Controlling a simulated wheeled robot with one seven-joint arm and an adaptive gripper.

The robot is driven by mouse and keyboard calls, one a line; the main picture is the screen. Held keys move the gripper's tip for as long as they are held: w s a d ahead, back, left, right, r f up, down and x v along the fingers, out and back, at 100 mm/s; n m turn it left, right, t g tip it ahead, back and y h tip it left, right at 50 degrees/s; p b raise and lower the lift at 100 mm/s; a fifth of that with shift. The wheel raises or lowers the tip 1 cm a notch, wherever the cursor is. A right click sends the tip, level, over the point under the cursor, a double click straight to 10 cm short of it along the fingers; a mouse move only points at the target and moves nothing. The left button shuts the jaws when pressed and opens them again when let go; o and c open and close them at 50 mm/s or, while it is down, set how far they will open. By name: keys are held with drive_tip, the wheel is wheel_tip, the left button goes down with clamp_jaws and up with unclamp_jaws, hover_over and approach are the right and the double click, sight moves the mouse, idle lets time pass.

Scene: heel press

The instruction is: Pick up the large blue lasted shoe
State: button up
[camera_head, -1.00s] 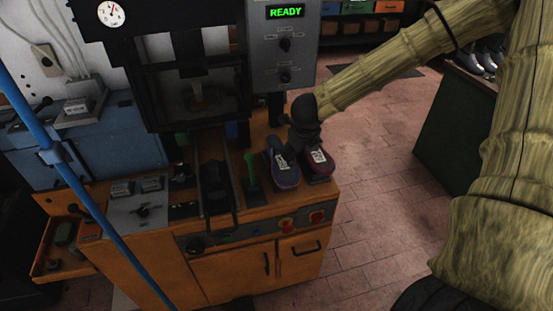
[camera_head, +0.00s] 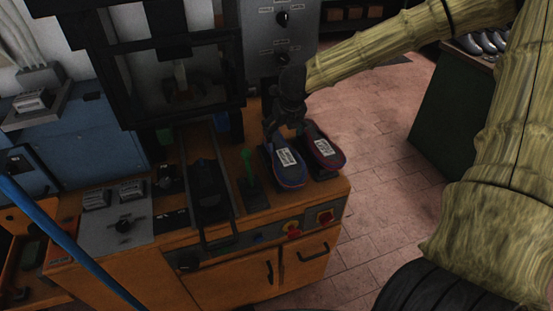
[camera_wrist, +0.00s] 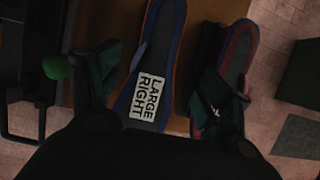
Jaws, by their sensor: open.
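The large blue lasted shoe (camera_head: 290,170) lies sole up on the orange bench top, its blue edge showing around a dark sole. In the wrist view the same shoe (camera_wrist: 150,62) carries a white label reading "LARGE RIGHT". My gripper (camera_wrist: 153,92) is open, with one finger on each side of the blue shoe and nothing held. In the head view my gripper (camera_head: 286,126) hangs over the shoe's far part and hides some of it. Whether the fingers touch the shoe cannot be told.
A red-edged lasted shoe (camera_head: 325,150) stands close on the right; my right finger overlaps it in the wrist view. A green lever (camera_head: 248,164) rises on the left. The press (camera_head: 187,85) stands behind.

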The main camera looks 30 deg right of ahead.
sight(278, 144)
drive_tip(key=shift+x, duration=1.85)
drive_tip(key=shift+a+p+x, duration=0.15)
drive_tip(key=shift+p+x, duration=0.55)
drive_tip(key=shift+x, duration=1.1)
drive_tip(key=shift+a+p+x, duration=0.15)
drive_tip(key=shift+p+x, duration=0.5)
drive_tip(key=shift+x, duration=1.15)
drive_tip(key=c, duration=1.3)
